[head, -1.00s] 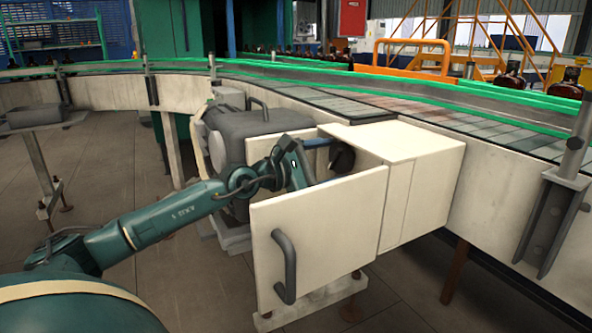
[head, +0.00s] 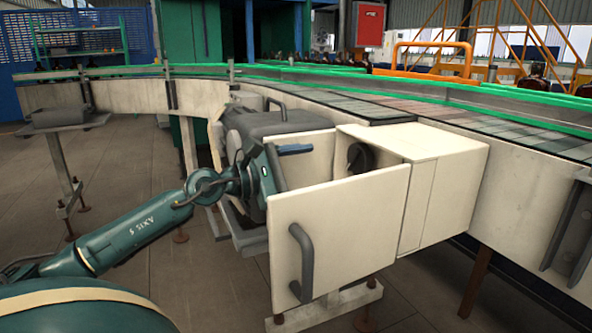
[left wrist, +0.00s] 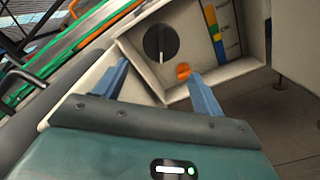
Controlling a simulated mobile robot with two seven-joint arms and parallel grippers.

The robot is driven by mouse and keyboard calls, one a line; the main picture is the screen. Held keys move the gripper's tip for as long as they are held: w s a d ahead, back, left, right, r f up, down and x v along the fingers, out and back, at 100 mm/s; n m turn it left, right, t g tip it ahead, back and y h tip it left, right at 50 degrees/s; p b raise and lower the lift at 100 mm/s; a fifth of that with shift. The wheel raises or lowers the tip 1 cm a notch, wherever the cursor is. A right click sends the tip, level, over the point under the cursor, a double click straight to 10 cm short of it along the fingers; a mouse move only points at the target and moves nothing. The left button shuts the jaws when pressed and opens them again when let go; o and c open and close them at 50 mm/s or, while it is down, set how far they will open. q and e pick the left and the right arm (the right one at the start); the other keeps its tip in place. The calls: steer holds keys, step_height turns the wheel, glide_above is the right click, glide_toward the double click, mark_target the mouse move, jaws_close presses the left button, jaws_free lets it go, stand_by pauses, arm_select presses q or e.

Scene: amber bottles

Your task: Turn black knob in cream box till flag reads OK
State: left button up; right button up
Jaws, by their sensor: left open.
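The cream box (head: 432,150) stands beside the conveyor with its door (head: 340,235) swung open. The round black knob (head: 360,158) sits inside; it also shows in the left wrist view (left wrist: 161,42), with a pale mark at its lower edge there. A strip with coloured bands (left wrist: 215,35) is to the right of the knob; its lettering is too small to read. A small orange piece (left wrist: 183,71) lies below the knob; I cannot tell if it is the flag. My left gripper (left wrist: 158,71) is open and empty, its blue fingers apart from the knob. My right gripper is out of view.
The open door with its grey handle (head: 302,262) stands in front of the knob. A grey motor housing (head: 265,130) is close behind my left gripper. The conveyor (head: 370,108) with green rails runs behind the box.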

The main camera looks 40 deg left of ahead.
arm_select(q)
steer(key=shift+v, duration=1.1)
steer(key=shift+r, duration=0.1)
